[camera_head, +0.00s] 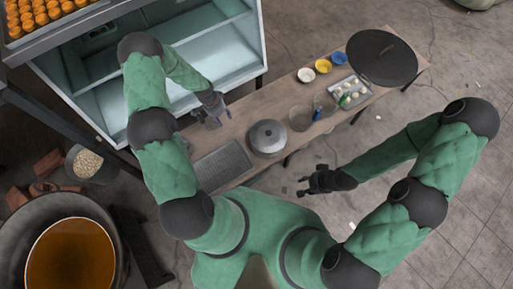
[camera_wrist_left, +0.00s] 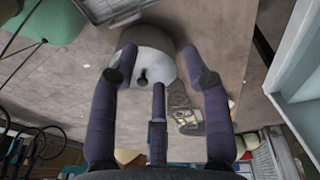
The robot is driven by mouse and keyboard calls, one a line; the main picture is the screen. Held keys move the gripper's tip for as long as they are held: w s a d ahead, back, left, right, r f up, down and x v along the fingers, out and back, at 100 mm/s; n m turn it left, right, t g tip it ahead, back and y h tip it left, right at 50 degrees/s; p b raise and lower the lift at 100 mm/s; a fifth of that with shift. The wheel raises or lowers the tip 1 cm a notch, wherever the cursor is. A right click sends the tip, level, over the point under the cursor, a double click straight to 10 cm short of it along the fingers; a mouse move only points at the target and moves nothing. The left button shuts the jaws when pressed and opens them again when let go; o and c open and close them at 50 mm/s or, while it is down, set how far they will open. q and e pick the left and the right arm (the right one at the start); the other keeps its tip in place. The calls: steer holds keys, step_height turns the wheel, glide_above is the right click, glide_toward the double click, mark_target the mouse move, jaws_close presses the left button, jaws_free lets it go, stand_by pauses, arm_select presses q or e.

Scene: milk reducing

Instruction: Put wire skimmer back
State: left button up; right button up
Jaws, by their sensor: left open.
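I cannot make out a wire skimmer clearly in either view. My left gripper (camera_head: 210,112) is over the back edge of the wooden table, left of the lidded metal pot (camera_head: 267,137). In the left wrist view the fingers (camera_wrist_left: 160,78) are spread open with nothing held between them. The pot (camera_wrist_left: 152,62) shows beyond the fingertips, apart from them as far as I can tell. My right gripper (camera_head: 312,182) is in front of the table, over the floor, with its fingers apart and empty.
The wooden table (camera_head: 237,122) also bears a mesh tray (camera_head: 222,164), a glass bowl (camera_head: 300,118), small yellow and white bowls (camera_head: 323,66) and a large dark disc (camera_head: 382,57). A pale open cabinet (camera_head: 215,55) stands behind. A vat of amber liquid (camera_head: 70,255) is at lower left.

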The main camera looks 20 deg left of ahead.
arm_select(q)
steer(key=s+d+r+n+h, duration=0.15)
steer(key=s+d, duration=0.25)
steer(key=d, duration=0.5)
steer(key=s+d+n+h, duration=0.1)
steer(key=s+d+n, duration=0.25)
steer(key=d, duration=0.45)
steer(key=s+d+r+n, duration=0.3)
steer(key=s+d, duration=0.4)
steer(key=s, duration=0.3)
steer(key=shift+s+n, duration=0.4)
